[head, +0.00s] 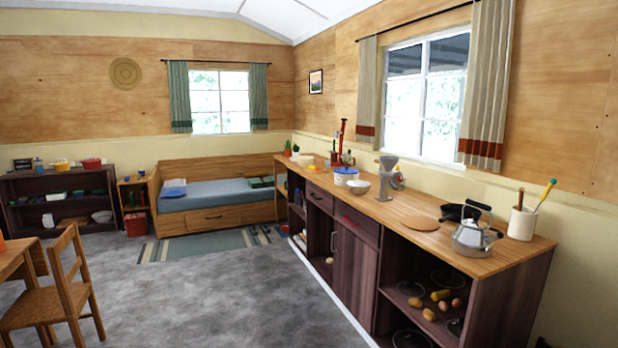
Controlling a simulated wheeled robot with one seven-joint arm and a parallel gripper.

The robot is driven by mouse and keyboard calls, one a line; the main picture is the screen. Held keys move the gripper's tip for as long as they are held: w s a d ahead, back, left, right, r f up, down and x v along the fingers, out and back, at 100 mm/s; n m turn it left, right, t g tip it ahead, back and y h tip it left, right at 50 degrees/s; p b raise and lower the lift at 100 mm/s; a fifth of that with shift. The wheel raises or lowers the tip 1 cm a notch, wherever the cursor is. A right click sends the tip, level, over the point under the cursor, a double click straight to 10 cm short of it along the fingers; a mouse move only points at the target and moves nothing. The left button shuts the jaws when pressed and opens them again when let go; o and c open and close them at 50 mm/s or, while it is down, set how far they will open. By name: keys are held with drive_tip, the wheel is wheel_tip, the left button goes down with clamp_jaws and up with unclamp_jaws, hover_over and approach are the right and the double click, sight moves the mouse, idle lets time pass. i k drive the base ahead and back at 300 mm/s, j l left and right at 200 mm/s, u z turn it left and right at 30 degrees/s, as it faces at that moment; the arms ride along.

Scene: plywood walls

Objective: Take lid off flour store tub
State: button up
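A white tub with a blue top (345,178) stands on the long wooden counter (440,238), towards its far half. It is the only thing here that looks like the flour store tub, but it is too small to read any label. The blue top looks like a lid resting on it. A pale bowl (358,187) stands just in front of the tub and overlaps its lower edge. My gripper is not in view.
A grey grinder (388,178), a round board (414,222), a dark pan (458,213), a kettle (474,236) and a utensil crock (522,224) stand nearer on the counter. The grey floor (225,300) before it is clear. A chair (62,290) stands at left.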

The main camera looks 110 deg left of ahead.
sight(346, 170)
drive_tip(key=u, duration=3.4)
drive_tip(key=i+j+u, duration=0.15)
drive_tip(key=i+u, duration=0.15)
drive_tip(key=i, duration=0.35)
drive_tip(key=i+u, duration=0.25)
drive_tip(key=i, duration=0.4)
drive_tip(key=i+l+u, duration=0.25)
drive_tip(key=i, duration=1.6)
drive_tip(key=i+j+z, duration=0.1)
drive_tip(key=i, duration=0.5)
drive_tip(key=i+j, duration=0.1)
drive_tip(key=i, duration=0.5)
drive_tip(key=i+j+z, duration=0.15)
drive_tip(key=i, duration=0.45)
drive_tip(key=i+l+z, duration=0.1)
drive_tip(key=i+z, duration=0.65)
drive_tip(key=i+j+z, duration=0.1)
drive_tip(key=i+z, duration=0.3)
drive_tip(key=i+j+z, duration=0.2)
drive_tip(key=z, duration=0.15)
drive_tip(key=i+j+z, duration=0.1)
drive_tip(key=i+z, duration=0.35)
drive_tip(key=i+j+z, duration=0.25)
drive_tip(key=z, duration=0.2)
drive_tip(key=i, duration=0.05)
